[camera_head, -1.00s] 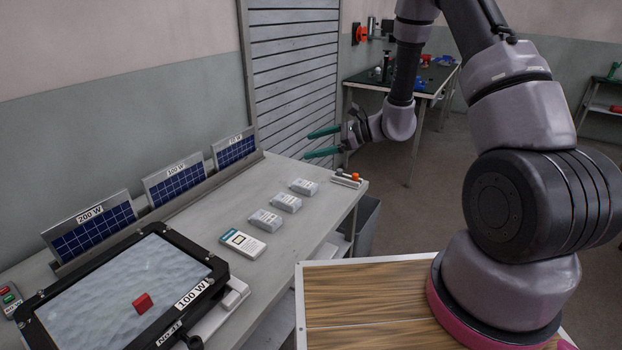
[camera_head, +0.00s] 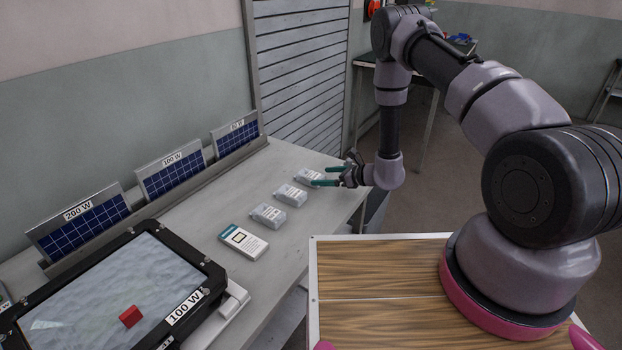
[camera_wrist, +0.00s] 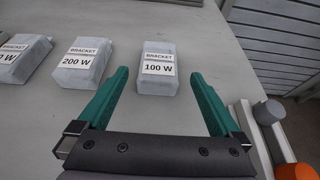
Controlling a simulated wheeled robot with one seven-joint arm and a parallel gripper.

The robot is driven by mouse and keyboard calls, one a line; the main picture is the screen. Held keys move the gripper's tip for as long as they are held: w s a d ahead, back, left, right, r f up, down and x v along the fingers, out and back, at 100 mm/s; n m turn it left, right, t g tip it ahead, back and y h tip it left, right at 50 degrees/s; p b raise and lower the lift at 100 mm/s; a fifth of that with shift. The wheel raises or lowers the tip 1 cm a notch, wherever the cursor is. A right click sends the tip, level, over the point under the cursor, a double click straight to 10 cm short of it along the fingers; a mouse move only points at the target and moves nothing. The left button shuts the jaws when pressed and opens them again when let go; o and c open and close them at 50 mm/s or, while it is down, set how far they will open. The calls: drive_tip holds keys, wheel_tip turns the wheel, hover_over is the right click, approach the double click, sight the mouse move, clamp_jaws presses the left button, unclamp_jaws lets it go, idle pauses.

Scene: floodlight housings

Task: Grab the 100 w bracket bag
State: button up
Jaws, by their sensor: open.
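The 100 W bracket bag (camera_wrist: 157,52) is a pale grey packet with a white label. In the wrist view it lies just ahead of and between the open fingers of my gripper (camera_wrist: 160,74), with no visible contact. In the head view it is the farthest bag (camera_head: 307,176) in the row on the bench, and my gripper (camera_head: 317,175) is at its right side with its green fingers spread towards it. The fingers partly overlap the bag in that view. Nothing is held.
The 200 W bracket bag (camera_wrist: 81,63) lies left of it, then another bag (camera_wrist: 19,60) with a partly cut-off label. Orange and grey knobs (camera_wrist: 268,113) stand close to the right finger. A white-and-blue box (camera_head: 243,242) and a framed 100 W floodlight housing (camera_head: 120,290) are nearer.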

sight(314, 176)
drive_tip(key=x, duration=0.5)
drive_tip(key=shift+a, duration=0.15)
drive_tip(key=c, duration=1.5)
drive_tip(key=shift+r, duration=0.15)
